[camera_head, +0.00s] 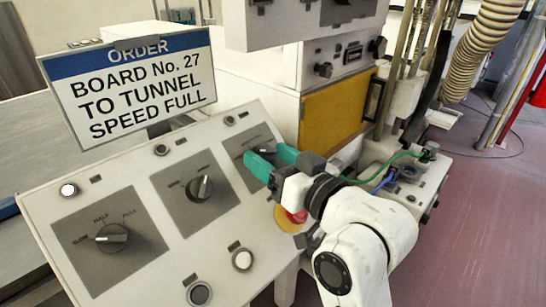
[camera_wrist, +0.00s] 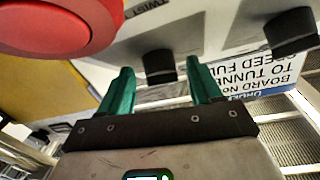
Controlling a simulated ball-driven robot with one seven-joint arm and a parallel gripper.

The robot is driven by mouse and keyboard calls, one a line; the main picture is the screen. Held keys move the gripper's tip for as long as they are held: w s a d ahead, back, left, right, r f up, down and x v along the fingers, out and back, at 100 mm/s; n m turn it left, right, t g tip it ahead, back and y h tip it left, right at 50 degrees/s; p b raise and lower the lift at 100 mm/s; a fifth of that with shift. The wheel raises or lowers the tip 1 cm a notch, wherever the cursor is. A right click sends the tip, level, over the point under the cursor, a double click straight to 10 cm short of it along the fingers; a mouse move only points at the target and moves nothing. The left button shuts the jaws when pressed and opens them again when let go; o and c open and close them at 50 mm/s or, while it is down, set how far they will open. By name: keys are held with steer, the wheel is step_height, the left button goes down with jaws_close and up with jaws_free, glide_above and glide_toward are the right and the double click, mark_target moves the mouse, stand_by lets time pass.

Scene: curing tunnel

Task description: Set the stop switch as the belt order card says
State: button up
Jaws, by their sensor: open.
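The order card (camera_head: 130,85) reads "ORDER BOARD No. 27 TO TUNNEL SPEED FULL"; part of it shows upside down in the wrist view (camera_wrist: 275,75). A sloped panel (camera_head: 140,194) carries three dark rotary knobs. The left knob (camera_head: 111,237) has the labels SLOW, HALF and FULL. The middle knob (camera_head: 200,188) has labels too small to read. The right knob (camera_wrist: 159,65) lies between my open green fingers (camera_wrist: 160,72), with gaps visible on both sides. In the head view, my gripper (camera_head: 272,160) partly hides this knob. No label names a stop switch.
A red mushroom button (camera_head: 296,215) sits below my gripper and looms large in the wrist view (camera_wrist: 60,22). Round push buttons (camera_head: 242,260) line the panel's lower edge. A yellow door (camera_head: 335,112) stands behind.

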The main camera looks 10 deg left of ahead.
steer(key=c, duration=1)
steer(key=shift+r+p, duration=0.15)
steer(key=shift+p, duration=0.3)
